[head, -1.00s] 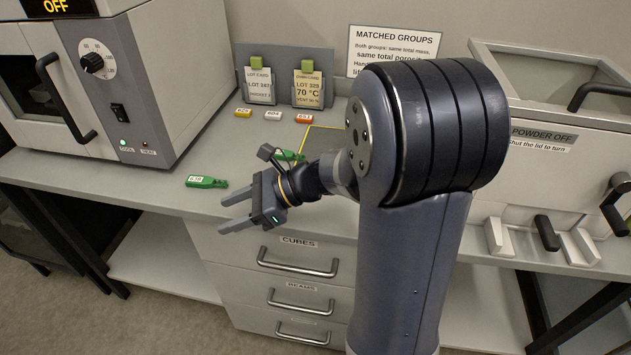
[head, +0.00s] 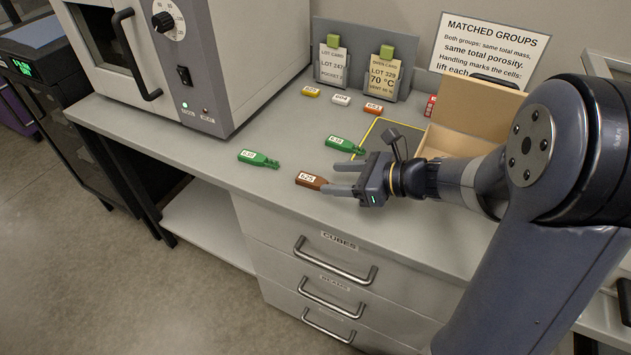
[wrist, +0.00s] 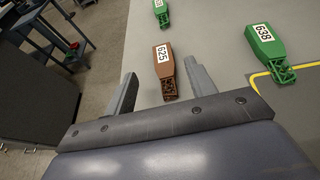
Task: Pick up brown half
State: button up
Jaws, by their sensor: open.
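The brown half (head: 311,180), labelled 625, lies on the grey bench near its front edge. In the wrist view the brown half (wrist: 165,68) lies ahead of and between the finger lines, its lattice end toward me and nearer the right finger. My gripper (head: 338,178) is open and empty, its fingertips pointing left, close to the lattice end of the brown half. In the wrist view the open gripper (wrist: 160,85) spans the lower middle. I cannot tell whether a finger touches the piece.
Green halves lie to the left (head: 258,158) and behind (head: 345,144). Yellow (head: 311,91), white (head: 341,100) and orange (head: 373,107) pieces lie further back. An open cardboard box (head: 478,107) stands behind my wrist. The bench's front edge is close to my gripper.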

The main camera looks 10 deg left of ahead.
aim_at(314, 180)
jog(key=a+f, duration=0.1)
jog(key=w+a+f, duration=0.1)
jog(key=a, duration=0.1)
jog(key=shift+w+f, duration=0.1)
jog(key=shift+f, duration=0.15)
jog(key=shift+w+a+f, duration=0.15)
jog(key=shift+a+f, duration=0.05)
jog(key=shift+a, duration=0.3)
jog(key=shift+c, duration=0.4)
jog(key=c, duration=1)
jog(key=shift+o, duration=0.2)
jog(key=shift+r, duration=0.1)
